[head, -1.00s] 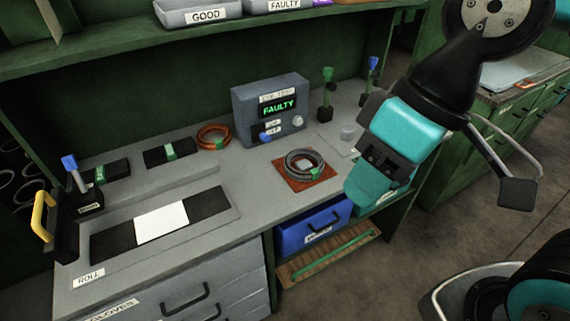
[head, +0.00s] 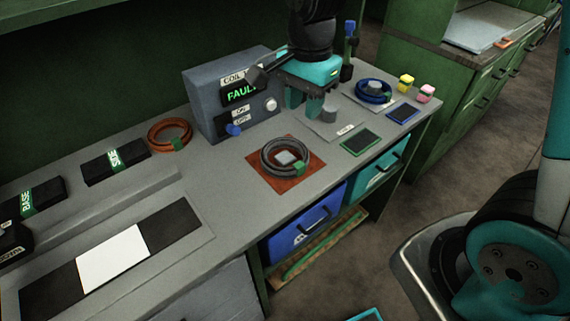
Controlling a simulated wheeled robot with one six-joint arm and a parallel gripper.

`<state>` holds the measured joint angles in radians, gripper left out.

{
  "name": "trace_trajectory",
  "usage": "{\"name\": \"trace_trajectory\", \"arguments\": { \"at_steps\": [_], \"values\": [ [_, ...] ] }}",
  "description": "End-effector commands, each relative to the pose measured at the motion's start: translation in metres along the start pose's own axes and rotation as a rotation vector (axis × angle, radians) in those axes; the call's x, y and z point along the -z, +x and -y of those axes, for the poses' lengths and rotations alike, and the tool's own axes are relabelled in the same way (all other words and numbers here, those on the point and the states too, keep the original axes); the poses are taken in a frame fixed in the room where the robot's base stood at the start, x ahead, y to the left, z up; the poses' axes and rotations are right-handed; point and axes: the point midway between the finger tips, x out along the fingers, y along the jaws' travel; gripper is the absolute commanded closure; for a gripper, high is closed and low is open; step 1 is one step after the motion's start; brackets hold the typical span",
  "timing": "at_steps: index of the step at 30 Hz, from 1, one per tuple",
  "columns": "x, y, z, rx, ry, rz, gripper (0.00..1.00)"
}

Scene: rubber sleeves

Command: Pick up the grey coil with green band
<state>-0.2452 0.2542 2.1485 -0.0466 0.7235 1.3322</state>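The grey coil with a green band (head: 268,163) lies flat on a square red-brown mat (head: 287,186) in the middle of the bench. Its green band faces the lower right, and a small pale block shows inside the ring. My gripper (head: 303,108) points down behind and slightly right of the coil, apart from it. Its teal fingers look spread with nothing between them. It is close to a short grey cylinder (head: 329,109) on a labelled plate, and I cannot tell whether they touch.
A tester box (head: 205,103) with a lit green display stands left of my gripper. An orange coil (head: 156,138) lies to its left, a blue coil (head: 373,98) at right. Yellow (head: 406,82) and pink (head: 427,93) pieces stand nearby. The bench front around the mat is clear.

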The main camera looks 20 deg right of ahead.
Motion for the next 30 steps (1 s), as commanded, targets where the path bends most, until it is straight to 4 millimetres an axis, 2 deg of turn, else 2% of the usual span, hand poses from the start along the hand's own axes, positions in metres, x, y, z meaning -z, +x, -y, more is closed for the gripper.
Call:
{"name": "trace_trajectory", "arguments": {
  "at_steps": [1, 6, 18, 21, 30],
  "values": [
    [0.006, 0.012, 0.005, -0.011, 0.071, -0.012, 0.66],
    [0.016, 0.031, 0.009, -0.025, 0.192, -0.032, 0.66],
    [0.019, 0.117, 0.006, -0.027, 0.192, -0.031, 0.66],
    [0.019, 0.131, 0.006, -0.024, 0.192, -0.032, 0.66],
    [0.020, 0.157, 0.006, -0.026, 0.191, -0.031, 0.66]
  ]
}}
